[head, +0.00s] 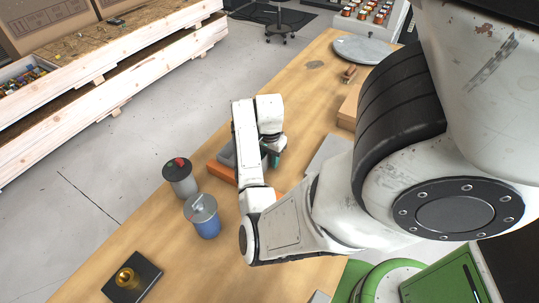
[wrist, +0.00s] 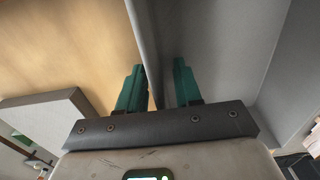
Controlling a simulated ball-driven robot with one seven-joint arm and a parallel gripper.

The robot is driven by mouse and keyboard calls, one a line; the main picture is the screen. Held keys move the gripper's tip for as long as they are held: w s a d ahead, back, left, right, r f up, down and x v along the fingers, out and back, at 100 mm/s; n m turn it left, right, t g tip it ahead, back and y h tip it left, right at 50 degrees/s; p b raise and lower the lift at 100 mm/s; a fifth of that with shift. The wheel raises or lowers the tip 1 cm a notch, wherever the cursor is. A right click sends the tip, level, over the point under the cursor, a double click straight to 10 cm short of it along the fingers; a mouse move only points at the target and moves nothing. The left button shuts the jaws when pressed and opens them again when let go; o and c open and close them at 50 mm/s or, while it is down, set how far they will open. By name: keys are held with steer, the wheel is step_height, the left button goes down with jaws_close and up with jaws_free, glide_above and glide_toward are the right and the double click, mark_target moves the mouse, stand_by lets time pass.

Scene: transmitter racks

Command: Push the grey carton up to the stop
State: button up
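The grey carton (head: 226,154) shows partly in the head view, just left of my gripper and partly covered by my arm. A large grey surface, apparently the carton (wrist: 215,45), fills the upper right of the wrist view. An orange bar (head: 221,172), possibly the stop, lies beside the carton, partly hidden by my arm.
A grey can with a red knob (head: 180,178) and a blue lidded can (head: 204,216) stand left of my arm. A black plate with a brass part (head: 131,280) lies near the front left edge. A pale grey slab (head: 329,156) lies to the right.

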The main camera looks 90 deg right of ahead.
jaws_close()
stand_by(0.3)
steer(key=shift+o, duration=0.4)
jaws_free()
step_height(320, 180, up, 11)
steer(key=shift+f+p, duration=0.1)
steer(key=shift+p, duration=0.95)
